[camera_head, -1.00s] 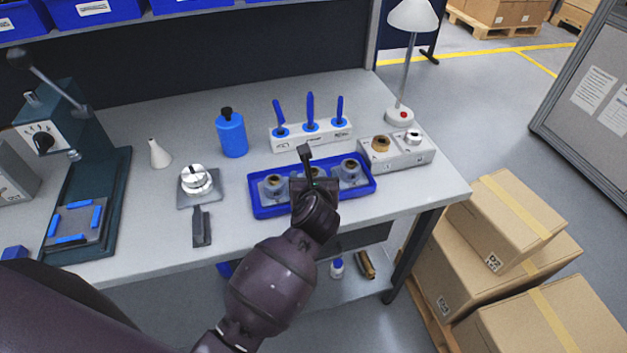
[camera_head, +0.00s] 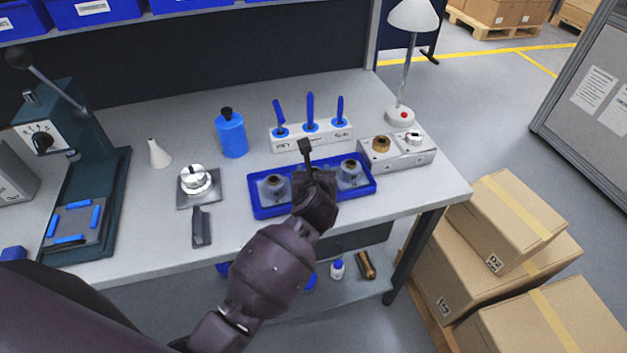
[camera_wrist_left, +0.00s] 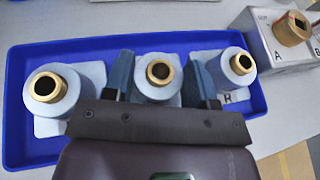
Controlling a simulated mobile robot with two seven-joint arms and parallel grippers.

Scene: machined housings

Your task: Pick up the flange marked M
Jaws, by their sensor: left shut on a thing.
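Three grey flanges with brass-coloured collars stand in a row in a blue tray (camera_head: 262,211). In the left wrist view the middle flange (camera_wrist_left: 157,92) sits between the two fingers of my left gripper (camera_wrist_left: 158,78), which is shut on it. Its letter is hidden by the gripper. The right flange (camera_wrist_left: 236,68) has a plate marked R beside the right finger; the left flange (camera_wrist_left: 52,91) stands clear of the fingers, its letter not visible. In the head view my left gripper (camera_head: 312,172) covers the middle flange. I cannot tell whether it is lifted. My right gripper is out of view.
A white block with blue-handled tools (camera_head: 311,133) stands behind the tray. A grey block (camera_head: 402,158) marked A and B is to its right. A blue bottle (camera_head: 231,134), a dial on a plate (camera_head: 196,181) and a press (camera_head: 75,170) are to the left.

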